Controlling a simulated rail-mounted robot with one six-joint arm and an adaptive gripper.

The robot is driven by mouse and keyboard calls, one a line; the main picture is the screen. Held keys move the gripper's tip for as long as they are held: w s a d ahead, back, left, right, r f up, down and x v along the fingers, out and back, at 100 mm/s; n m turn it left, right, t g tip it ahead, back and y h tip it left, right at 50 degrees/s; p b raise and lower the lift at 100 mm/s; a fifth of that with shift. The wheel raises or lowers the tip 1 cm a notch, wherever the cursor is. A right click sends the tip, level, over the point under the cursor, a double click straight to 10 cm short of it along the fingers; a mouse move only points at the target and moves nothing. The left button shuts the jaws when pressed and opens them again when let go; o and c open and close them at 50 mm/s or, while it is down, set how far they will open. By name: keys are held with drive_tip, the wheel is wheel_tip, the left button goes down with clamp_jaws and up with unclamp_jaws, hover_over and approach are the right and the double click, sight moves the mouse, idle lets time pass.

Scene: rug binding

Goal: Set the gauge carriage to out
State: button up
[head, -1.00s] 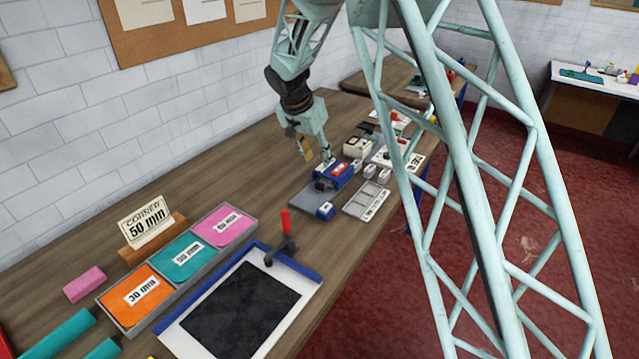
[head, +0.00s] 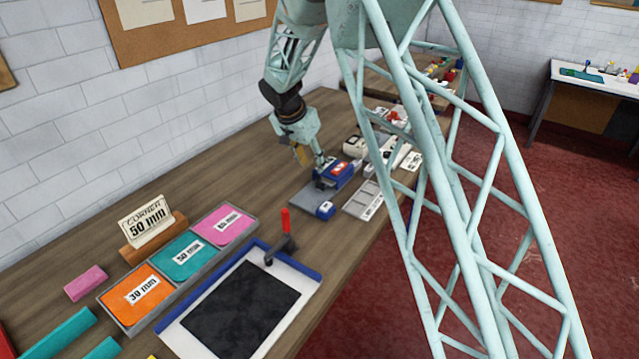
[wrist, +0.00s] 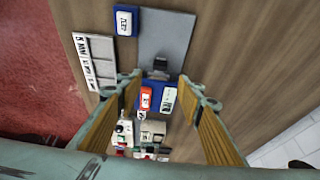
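The gauge has a grey plate (head: 303,200) lying on the wooden bench, and it also shows in the wrist view (wrist: 166,30). A blue block with red and white labels (wrist: 155,92) sits at one end, with a small black part (wrist: 160,64) at its plate-side edge. I cannot tell which of these is the carriage. A smaller blue block with a white label (wrist: 125,21) is beside the plate's other end. My gripper (wrist: 163,88) is open and empty, its fingers apart above the labelled block. In the head view my gripper (head: 319,160) partly hides that block.
A pale compartment tray (wrist: 98,62) lies beside the gauge. Several small devices (wrist: 150,132) stand close beyond the labelled block. A white board with a dark pad and red-handled clamp (head: 285,235) lies nearer. The bench towards the wall is clear.

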sight(320, 183)
drive_tip(key=shift+x, duration=6.6)
drive_tip(key=shift+c, duration=0.2)
drive_tip(key=c, duration=1.1)
